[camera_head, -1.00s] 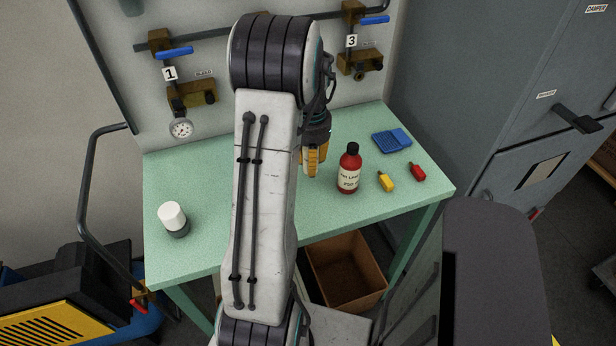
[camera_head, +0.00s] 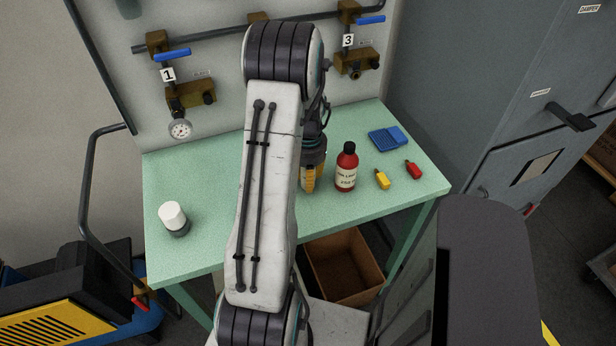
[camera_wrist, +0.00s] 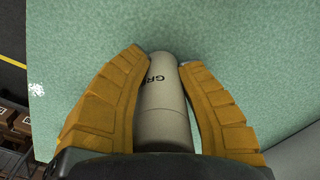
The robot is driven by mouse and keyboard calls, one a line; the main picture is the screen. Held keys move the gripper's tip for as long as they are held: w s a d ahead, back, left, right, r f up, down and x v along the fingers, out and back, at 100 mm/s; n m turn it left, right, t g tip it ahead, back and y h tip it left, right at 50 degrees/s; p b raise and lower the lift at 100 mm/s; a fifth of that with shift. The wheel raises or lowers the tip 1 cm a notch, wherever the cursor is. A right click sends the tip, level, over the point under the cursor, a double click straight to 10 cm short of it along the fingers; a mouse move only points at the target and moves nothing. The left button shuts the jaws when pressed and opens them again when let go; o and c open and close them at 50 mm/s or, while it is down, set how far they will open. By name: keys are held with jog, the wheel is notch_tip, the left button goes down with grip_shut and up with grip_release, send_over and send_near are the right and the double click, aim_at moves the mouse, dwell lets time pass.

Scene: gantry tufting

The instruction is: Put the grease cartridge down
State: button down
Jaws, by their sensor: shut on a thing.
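The grease cartridge (camera_wrist: 162,98) is a pale grey-beige cylinder with dark lettering that starts "GR". In the wrist view it lies between the two yellow ribbed fingers of my gripper (camera_wrist: 170,70), which are shut on it from both sides. Its lower end is hidden by my wrist. In the head view my gripper (camera_head: 309,178) is low over the green table (camera_head: 220,250), left of the red bottle, and the cartridge is hidden behind my arm. I cannot tell whether the cartridge touches the table top.
A red bottle (camera_head: 346,170) stands close right of my gripper. A white-capped jar (camera_head: 173,218) stands at the left. An open cardboard box (camera_head: 343,268) sits below the table.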

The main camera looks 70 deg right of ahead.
jog(key=shift+f, duration=0.15)
jog(key=c, duration=0.9)
grip_release()
notch_tip(320, 180, up, 11)
jog(key=b, duration=0.3)
jog(key=shift+o, duration=0.5)
jog(key=shift+r, duration=0.25)
jog(key=shift+o, duration=0.5)
notch_tip(320, 180, down, 4)
jog(key=shift+r+b, duration=0.1)
jog(key=shift+b, duration=0.55)
jog(key=shift+f+p, duration=0.35)
jog(key=shift+f, duration=3.6)
